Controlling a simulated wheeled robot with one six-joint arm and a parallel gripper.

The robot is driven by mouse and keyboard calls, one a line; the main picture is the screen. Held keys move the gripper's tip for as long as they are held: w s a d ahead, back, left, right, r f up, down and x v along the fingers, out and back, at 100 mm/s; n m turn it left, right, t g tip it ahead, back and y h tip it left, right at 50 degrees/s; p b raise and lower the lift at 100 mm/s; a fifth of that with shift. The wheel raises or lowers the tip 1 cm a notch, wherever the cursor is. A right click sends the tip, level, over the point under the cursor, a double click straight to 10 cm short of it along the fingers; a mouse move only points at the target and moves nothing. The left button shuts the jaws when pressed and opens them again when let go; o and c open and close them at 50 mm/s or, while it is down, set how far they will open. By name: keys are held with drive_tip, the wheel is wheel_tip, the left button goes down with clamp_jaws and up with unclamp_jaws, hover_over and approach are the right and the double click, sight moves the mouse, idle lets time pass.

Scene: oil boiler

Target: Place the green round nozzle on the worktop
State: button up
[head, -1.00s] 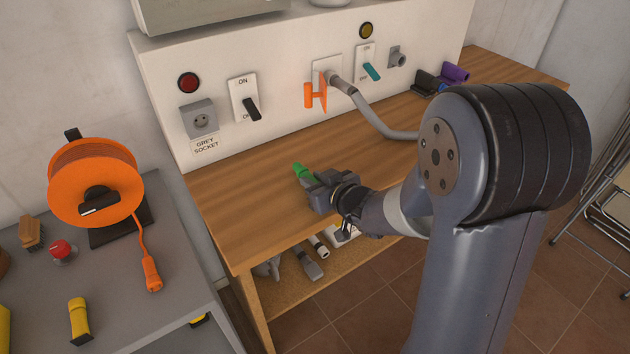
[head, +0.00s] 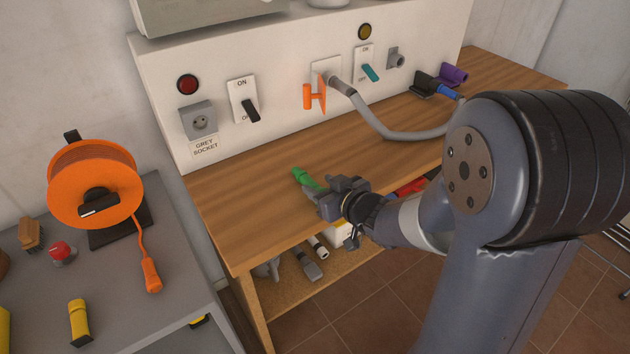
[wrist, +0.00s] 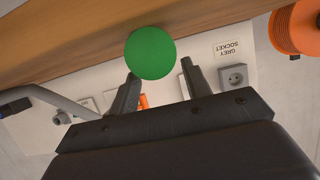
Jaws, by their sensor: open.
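The green round nozzle (head: 304,178) is at the front part of the wooden worktop (head: 250,200) in the head view, and it appears to lie on the wood. My gripper (head: 322,194) is right at its near end, low at the worktop's front edge. In the wrist view the nozzle's round green end (wrist: 150,53) shows just beyond the tips of my open gripper (wrist: 160,85), with a finger to either side. Its far end is hidden there. Whether a finger still touches it I cannot tell.
A white panel with switches, a grey socket (head: 199,122) and an orange-handled valve (head: 316,96) stands behind the worktop. A grey hose (head: 375,125) curves over the wood to the right. An orange reel (head: 97,185) stands on the left bench. The worktop left of the nozzle is clear.

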drive_tip(key=p+v, duration=0.1)
drive_tip(key=v, duration=0.7)
drive_tip(key=shift+s+d, duration=0.15)
drive_tip(key=shift+s, duration=0.05)
drive_tip(key=shift+r, duration=0.1)
drive_tip(key=shift+c, duration=0.6)
